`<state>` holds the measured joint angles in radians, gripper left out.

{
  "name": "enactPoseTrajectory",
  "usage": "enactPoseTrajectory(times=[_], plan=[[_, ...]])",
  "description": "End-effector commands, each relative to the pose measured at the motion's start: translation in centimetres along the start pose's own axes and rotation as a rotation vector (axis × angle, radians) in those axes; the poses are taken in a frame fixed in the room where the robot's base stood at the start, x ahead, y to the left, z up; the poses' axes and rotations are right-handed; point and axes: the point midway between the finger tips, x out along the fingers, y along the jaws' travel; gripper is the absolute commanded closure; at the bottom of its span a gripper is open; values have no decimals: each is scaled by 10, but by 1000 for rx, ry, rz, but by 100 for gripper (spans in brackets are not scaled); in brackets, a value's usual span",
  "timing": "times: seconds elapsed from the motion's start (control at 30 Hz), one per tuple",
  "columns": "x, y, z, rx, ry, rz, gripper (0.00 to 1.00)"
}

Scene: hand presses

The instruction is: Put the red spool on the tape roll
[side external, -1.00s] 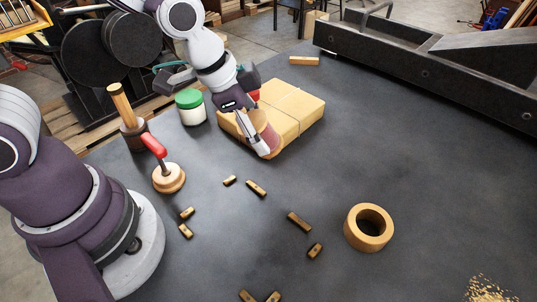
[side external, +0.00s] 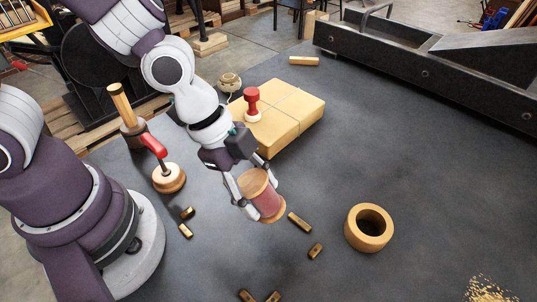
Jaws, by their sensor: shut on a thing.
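The red spool (side external: 267,204) has wooden end discs and a dull red winding. My gripper (side external: 262,203) is shut on it, one finger on each side, and holds it tilted above the dark table, left of the tape roll. The tape roll (side external: 354,236) is a tan ring lying flat on the table at the right, its hole facing up and its top clear. A gap of bare table and small brass pieces lies between the spool and the roll.
A wrapped package (side external: 290,112) with a red-handled stamp (side external: 252,103) on it stands behind my gripper. Another red-handled stamp (side external: 168,176) is at the left. Small brass pieces (side external: 299,222) lie around the table. A long dark metal frame (side external: 430,75) runs along the back right.

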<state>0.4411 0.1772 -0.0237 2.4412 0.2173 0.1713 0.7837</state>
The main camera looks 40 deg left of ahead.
Motion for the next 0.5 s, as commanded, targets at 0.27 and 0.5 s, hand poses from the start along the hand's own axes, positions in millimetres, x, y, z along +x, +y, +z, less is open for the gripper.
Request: enactPoseTrajectory(times=[0.27,0.5], plan=[[3,13,-3,72,8,29,95],[-2,-6,1,-29,-3,-15,95]])
